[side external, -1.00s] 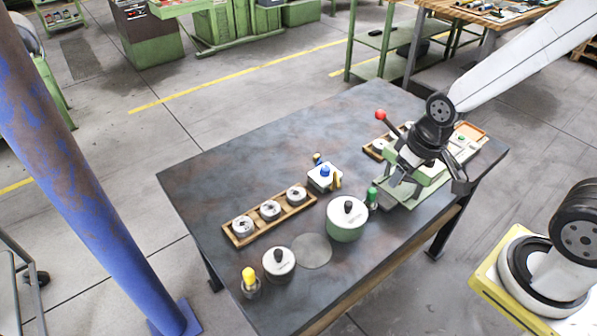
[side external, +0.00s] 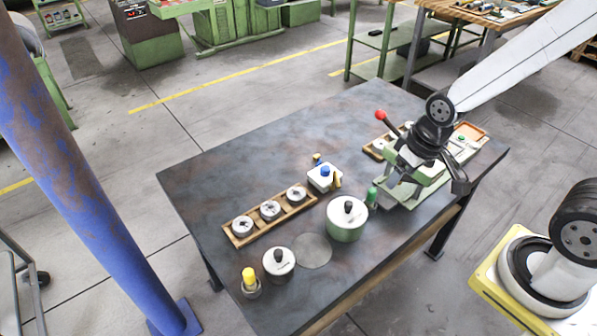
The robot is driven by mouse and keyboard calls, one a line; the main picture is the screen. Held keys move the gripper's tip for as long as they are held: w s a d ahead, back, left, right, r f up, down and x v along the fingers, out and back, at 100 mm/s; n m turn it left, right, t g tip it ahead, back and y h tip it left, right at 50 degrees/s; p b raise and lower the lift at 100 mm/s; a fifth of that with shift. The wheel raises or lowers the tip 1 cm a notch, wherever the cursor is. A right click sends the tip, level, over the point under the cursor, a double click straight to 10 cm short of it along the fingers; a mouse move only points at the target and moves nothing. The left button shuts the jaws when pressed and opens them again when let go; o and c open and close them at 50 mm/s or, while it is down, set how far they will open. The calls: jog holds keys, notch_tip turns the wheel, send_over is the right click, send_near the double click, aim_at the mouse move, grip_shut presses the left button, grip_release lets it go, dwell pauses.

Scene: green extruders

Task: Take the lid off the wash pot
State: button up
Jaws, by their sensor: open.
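A green pot with a white lid and black knob (side external: 347,219) stands on the dark table, right of a grey round disc. A smaller pale pot with a white lid and black knob (side external: 279,263) stands nearer the front left. Both lids sit on their pots. I cannot tell from looks alone which one is the wash pot. My gripper (side external: 424,184) is open and empty, above the green machine at the table's right, right of both pots and apart from them.
A wooden tray (side external: 229,237) holds several round metal parts. A yellow-topped bottle (side external: 249,281), a white block with a blue knob (side external: 324,177) and a green bottle (side external: 372,197) stand nearby. A red-knobbed lever (side external: 380,115) rises beside my gripper. The table's back left (side external: 230,165) is clear.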

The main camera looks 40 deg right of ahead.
jog(key=shift+w, duration=0.1)
jog(key=m+g, duration=0.2)
jog(key=m, duration=1.7)
send_over(350, 203)
jog(key=f, duration=1)
jog(key=shift+s+f, duration=0.2)
jog(key=shift+f, duration=0.15)
jog(key=shift+w+f+m+g, duration=0.3)
jog(key=shift+f+m, duration=0.3)
jog(key=shift+m, duration=0.4)
jog(key=shift+f, duration=0.15)
jog(key=shift+f, duration=1.15)
jog(key=shift+f, duration=0.1)
